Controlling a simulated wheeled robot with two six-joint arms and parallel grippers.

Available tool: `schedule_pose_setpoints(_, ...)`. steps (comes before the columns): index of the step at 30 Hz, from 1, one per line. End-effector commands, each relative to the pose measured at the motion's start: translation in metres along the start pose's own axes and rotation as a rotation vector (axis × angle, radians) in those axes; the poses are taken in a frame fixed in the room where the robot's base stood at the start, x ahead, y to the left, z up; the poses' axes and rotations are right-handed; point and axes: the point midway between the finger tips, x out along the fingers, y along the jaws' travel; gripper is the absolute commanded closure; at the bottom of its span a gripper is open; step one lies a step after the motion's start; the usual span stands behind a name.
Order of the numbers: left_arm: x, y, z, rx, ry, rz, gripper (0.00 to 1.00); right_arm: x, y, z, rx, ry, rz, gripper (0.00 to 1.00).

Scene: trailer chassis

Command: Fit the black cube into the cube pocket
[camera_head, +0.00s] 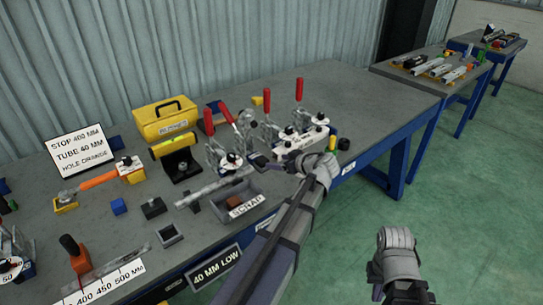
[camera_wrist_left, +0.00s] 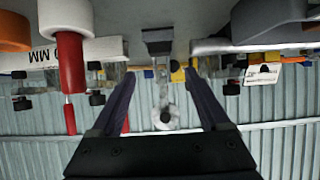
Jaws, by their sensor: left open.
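A dark cube-shaped block (camera_head: 153,208), which looks like the black cube, sits on the grey bench left of the scrap tray. A small open-topped grey square box (camera_head: 170,235), which looks like the cube pocket, stands just in front of it; its inside looks empty. My left gripper (camera_head: 265,163) is over the bench at the clamp fixtures, to the right of and apart from both. In the left wrist view, its two dark fingers (camera_wrist_left: 159,76) are spread with nothing held between them. My right gripper (camera_head: 404,292) hangs over the green floor; its fingers are not clear.
Red-handled toggle clamps (camera_head: 240,135) stand close around my left gripper. The scrap tray (camera_head: 262,203) lies in front of them. A small blue block (camera_head: 118,206), a yellow toolbox (camera_head: 165,120) and a sign (camera_head: 78,149) stand further left.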

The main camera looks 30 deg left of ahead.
Motion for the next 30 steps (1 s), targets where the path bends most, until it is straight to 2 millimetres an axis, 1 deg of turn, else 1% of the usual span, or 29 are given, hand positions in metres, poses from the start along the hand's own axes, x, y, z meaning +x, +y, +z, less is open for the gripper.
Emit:
schedule_pose_setpoints(1,-0.009,0.0,-0.002,0.001,0.0,0.002,0.21,-0.006,0.001,0.0,0.0,0.0,0.0,1.0)
schedule_pose_setpoints(6,-0.021,0.0,-0.001,-0.001,0.0,0.0,0.21,-0.011,0.001,0.001,0.0,0.0,0.0,1.0)
schedule_pose_setpoints(15,-0.023,0.0,0.001,0.0,-0.001,0.0,0.21,-0.011,0.001,0.001,0.0,0.0,0.0,1.0)
schedule_pose_setpoints(17,-0.026,-0.001,0.004,0.013,-0.01,0.001,0.21,-0.011,0.001,0.001,0.0,0.0,0.0,1.0)
schedule_pose_setpoints(18,-0.03,-0.002,0.01,0.037,-0.029,0.004,0.21,-0.011,0.001,0.001,0.0,0.0,0.0,1.0)
schedule_pose_setpoints(20,-0.041,-0.007,0.028,0.104,-0.08,0.013,0.21,-0.011,0.001,0.001,0.0,0.0,0.0,1.0)
schedule_pose_setpoints(23,-0.073,-0.02,0.074,0.305,-0.223,0.053,0.21,-0.011,0.001,0.001,0.0,0.0,0.0,1.0)
schedule_pose_setpoints(24,-0.09,-0.027,0.097,0.408,-0.293,0.083,0.21,-0.011,0.001,0.001,0.0,0.0,0.0,1.0)
schedule_pose_setpoints(26,-0.117,-0.038,0.131,0.571,-0.398,0.142,0.21,-0.011,0.001,0.001,0.0,0.0,0.0,1.0)
schedule_pose_setpoints(27,-0.136,-0.046,0.151,0.681,-0.464,0.19,0.21,-0.011,0.001,0.001,0.0,0.0,0.0,1.0)
schedule_pose_setpoints(29,-0.163,-0.059,0.179,0.839,-0.554,0.269,0.21,-0.011,0.001,0.001,0.0,0.0,0.0,1.0)
schedule_pose_setpoints(30,-0.18,-0.067,0.196,0.938,-0.606,0.327,0.21,-0.011,0.001,0.001,0.0,0.0,0.0,1.0)
